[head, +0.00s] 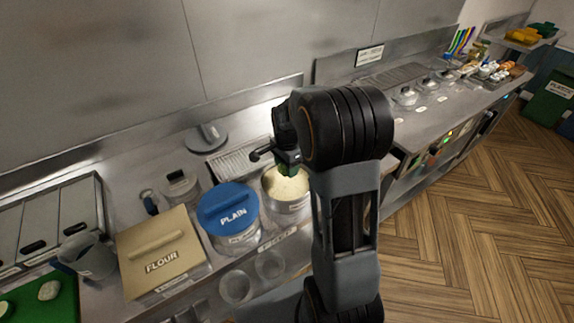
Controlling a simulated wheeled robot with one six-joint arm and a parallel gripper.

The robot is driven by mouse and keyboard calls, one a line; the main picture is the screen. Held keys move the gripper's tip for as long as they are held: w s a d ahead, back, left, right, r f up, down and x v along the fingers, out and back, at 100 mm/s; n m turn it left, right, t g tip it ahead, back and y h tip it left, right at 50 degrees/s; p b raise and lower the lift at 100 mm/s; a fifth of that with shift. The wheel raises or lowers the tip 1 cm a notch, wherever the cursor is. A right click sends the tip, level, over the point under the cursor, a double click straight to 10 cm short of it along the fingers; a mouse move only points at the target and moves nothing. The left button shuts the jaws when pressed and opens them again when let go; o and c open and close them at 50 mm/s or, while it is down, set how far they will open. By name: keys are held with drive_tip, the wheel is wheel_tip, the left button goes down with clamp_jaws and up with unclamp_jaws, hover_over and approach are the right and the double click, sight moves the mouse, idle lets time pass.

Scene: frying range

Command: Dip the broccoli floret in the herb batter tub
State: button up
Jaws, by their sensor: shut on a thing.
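My gripper (287,160) is shut on the green broccoli floret (286,171), of which only a small part shows below the jaws. The floret is over an open round metal tub (288,208) of pale, speckled batter (284,188). I cannot tell whether the floret touches the batter. My arm hides the right side of this tub. A grey round lid (205,139) with a handle lies on the counter behind. I cannot read a name on the open tub.
A tub with a blue lid marked PLAIN (229,205) stands just left of the open tub. Further left are a FLOUR bin (160,252), a grey jug (90,260) and a green board (50,300). A wire rack (238,158) lies behind.

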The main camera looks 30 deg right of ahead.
drive_tip(key=shift+r, duration=0.15)
drive_tip(key=shift+r+p, duration=1.1)
drive_tip(key=shift+r, duration=0.3)
